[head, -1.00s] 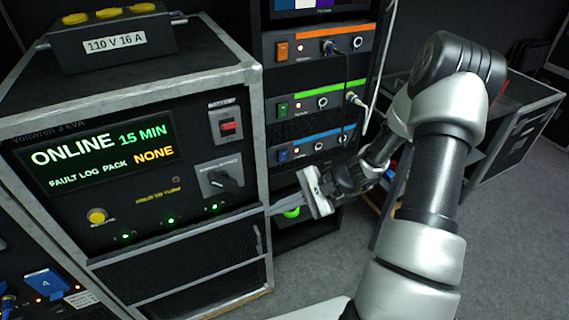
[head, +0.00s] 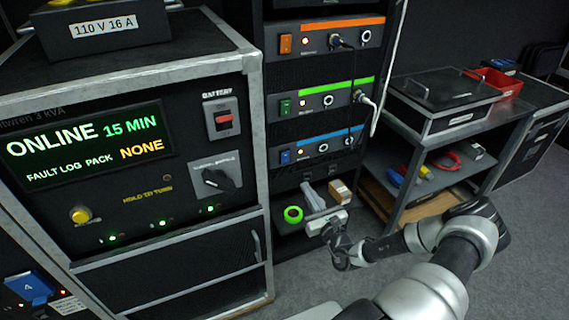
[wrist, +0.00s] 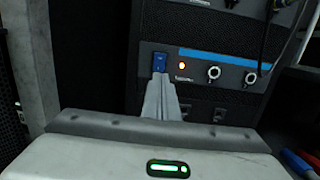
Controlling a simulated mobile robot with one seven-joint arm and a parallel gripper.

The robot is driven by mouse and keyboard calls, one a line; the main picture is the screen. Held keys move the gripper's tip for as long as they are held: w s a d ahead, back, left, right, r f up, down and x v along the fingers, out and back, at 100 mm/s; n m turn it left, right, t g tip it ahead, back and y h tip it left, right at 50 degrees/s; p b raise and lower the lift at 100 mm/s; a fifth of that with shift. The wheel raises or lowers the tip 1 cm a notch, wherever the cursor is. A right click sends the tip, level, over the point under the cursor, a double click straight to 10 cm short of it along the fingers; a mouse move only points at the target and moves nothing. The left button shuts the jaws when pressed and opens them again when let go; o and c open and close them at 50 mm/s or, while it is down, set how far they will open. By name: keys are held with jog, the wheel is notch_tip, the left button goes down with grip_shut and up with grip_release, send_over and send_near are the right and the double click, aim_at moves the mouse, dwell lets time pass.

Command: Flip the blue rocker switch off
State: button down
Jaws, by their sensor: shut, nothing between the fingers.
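The blue rocker switch (head: 285,157) is at the left end of the blue-striped unit (head: 338,148), the lowest of the three striped units in the rack. In the wrist view the blue switch (wrist: 160,62) sits just above my fingertips, which overlap its lower edge in the picture. A lit amber lamp (wrist: 182,65) is right of it. My gripper (head: 307,187) is shut and empty, its fingers pointing toward the rack. In the head view the fingertips are below and right of the switch, apart from it in the picture. Contact cannot be told.
Orange (head: 286,45) and green (head: 286,107) rockers sit on the units above. Cables hang at the rack's right. A green tape roll (head: 293,214) lies on the shelf below. The large power case (head: 130,160) stands close on the left, a cart (head: 405,185) on the right.

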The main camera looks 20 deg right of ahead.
aim_at(286, 155)
jog(key=w+b, duration=0.1)
jog(key=w, duration=0.3)
jog(key=w+r+b, duration=0.1)
jog(key=w, duration=0.4)
jog(key=w+b, duration=0.1)
jog(key=w, duration=0.3)
jog(key=shift+w+a+r, duration=0.3)
jog(key=shift+w+r, duration=0.1)
jog(key=shift+r, duration=0.1)
